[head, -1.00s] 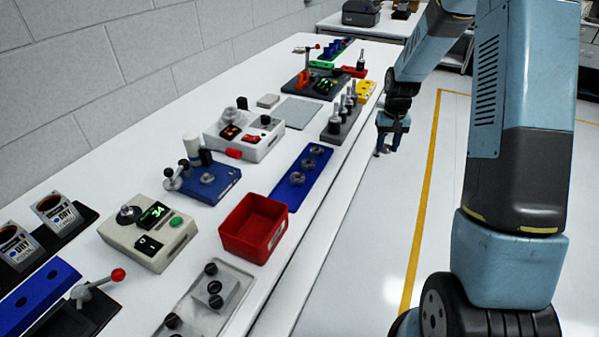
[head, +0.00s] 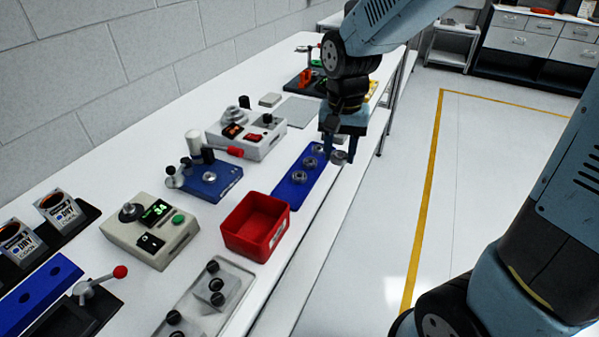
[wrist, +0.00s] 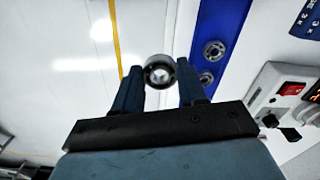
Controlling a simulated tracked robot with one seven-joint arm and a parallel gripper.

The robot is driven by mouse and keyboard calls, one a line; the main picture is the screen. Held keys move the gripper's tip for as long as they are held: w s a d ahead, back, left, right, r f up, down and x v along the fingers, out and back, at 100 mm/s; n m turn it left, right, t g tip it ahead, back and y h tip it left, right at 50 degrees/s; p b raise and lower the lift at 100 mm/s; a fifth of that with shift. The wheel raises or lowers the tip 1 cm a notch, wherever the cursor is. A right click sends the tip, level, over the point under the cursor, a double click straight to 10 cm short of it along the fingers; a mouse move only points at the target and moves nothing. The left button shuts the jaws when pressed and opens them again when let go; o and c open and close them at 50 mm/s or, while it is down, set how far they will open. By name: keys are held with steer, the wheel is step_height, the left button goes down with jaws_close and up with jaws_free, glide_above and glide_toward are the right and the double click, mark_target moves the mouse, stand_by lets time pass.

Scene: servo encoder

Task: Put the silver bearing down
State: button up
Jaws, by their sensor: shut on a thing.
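The silver bearing (wrist: 160,71) is a ring clamped between the two fingertips of my gripper (wrist: 160,85) in the wrist view. In the head view my gripper (head: 341,150) hangs at the bench's right edge, with the bearing (head: 340,158) at its tips. The bearing is off any surface, just right of the blue strip (head: 288,193). That strip carries several silver rings in a row; two of them show in the wrist view, on the blue strip (wrist: 217,30) to the right of my gripper.
A red open bin (head: 236,241) stands in front of the blue strip. A blue fixture (head: 222,183) and a white device with a red switch (head: 225,141) stand to its left. A grey plate (head: 296,111) lies behind. Open floor is right of the bench.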

steer(key=s+a+r, duration=0.1)
steer(key=s+r, duration=0.1)
steer(key=s, duration=0.7)
glide_above(288, 195)
steer(key=f, duration=0.6)
steer(key=d+f, duration=0.1)
steer(key=f, duration=0.1)
steer(key=shift+s+f, duration=0.35)
steer(key=shift+f, duration=0.05)
steer(key=shift+w+a+f, duration=0.35)
steer(key=shift+a+f, duration=0.1)
steer(key=shift+f, duration=1.65)
steer(key=shift+f+m, duration=0.1)
steer(key=shift+m, duration=0.2)
steer(key=o, duration=0.9)
